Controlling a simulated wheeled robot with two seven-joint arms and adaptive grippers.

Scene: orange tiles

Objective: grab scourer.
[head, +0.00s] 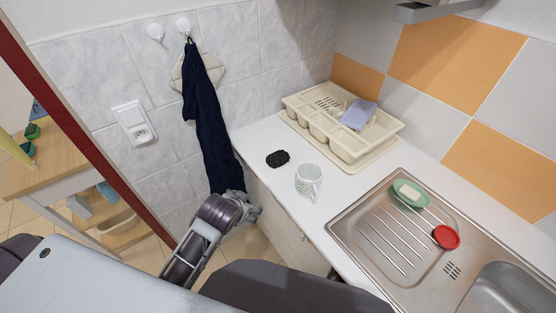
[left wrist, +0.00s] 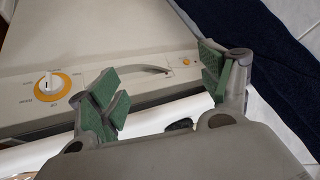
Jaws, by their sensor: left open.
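A small black scourer (head: 278,158) lies flat on the white counter, left of a patterned mug (head: 308,182). A dark bit at the lower middle of the left wrist view (left wrist: 180,124), on a white surface, looks like the scourer, mostly hidden by the gripper body. My left gripper (head: 246,207) is in front of the counter's left end, below and apart from the scourer, close to the hanging dark blue towel (head: 207,125). In the left wrist view its green-padded fingers (left wrist: 160,82) are spread with nothing between them. My right gripper is not in view.
A beige dish rack (head: 345,145) stands at the back of the counter. A steel sink (head: 385,235) holds a green soap dish (head: 409,193) and a red round item (head: 446,237). An appliance front with a yellow-ringed dial (left wrist: 50,86) faces the left wrist.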

